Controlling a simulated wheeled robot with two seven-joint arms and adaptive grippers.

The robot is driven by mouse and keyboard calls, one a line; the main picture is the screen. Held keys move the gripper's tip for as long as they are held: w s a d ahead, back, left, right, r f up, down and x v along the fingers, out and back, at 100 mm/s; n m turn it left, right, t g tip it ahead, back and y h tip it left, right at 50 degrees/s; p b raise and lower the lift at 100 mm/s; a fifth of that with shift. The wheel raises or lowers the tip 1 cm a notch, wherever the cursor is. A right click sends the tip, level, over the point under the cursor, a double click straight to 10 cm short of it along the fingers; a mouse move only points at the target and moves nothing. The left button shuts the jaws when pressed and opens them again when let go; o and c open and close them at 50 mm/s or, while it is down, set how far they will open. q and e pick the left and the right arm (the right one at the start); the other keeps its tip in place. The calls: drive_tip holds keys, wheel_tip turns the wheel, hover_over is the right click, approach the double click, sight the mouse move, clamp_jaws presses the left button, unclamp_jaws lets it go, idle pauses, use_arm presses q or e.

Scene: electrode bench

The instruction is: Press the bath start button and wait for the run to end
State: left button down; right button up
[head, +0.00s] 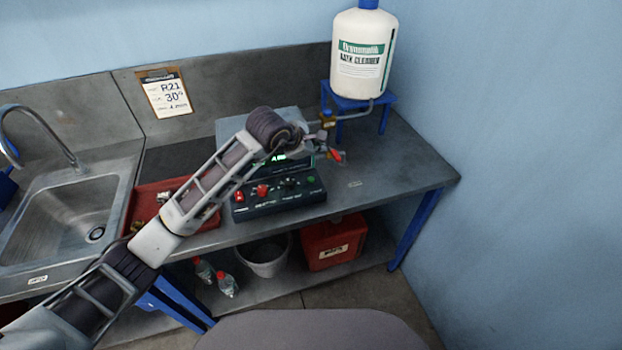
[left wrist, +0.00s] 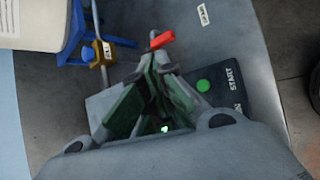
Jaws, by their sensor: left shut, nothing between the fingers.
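The bath unit (head: 278,202) stands on the bench, with a dark sloped front panel, red and green controls and a lit green display partly hidden by my left arm. The green start button (head: 311,180) is at the panel's right end. In the left wrist view the green button (left wrist: 203,86) shows beside the word START. My left gripper (head: 322,148) is above and behind the panel, near the red tap handle (head: 336,156). Its fingers (left wrist: 158,66) are shut and empty, apart from the button in the picture. I cannot tell their height above the unit. My right gripper is out of view.
A large white cleaner bottle (head: 362,58) stands on a blue stand (head: 384,105) at the back, with a pipe and brass valve (head: 327,120) close to my gripper. A red tray (head: 150,197) and sink (head: 60,215) are left. The bench's right end (head: 410,170) is clear.

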use_arm(q)
drive_tip(key=shift+a, duration=0.15)
drive_tip(key=shift+f, duration=0.15)
drive_tip(key=b, duration=0.2)
hover_over(313, 180)
drive_tip(key=shift+f, duration=3.1)
drive_tip(key=shift+f+b, duration=0.9)
drive_tip(key=shift+b, duration=0.05)
drive_tip(key=shift+f, duration=0.25)
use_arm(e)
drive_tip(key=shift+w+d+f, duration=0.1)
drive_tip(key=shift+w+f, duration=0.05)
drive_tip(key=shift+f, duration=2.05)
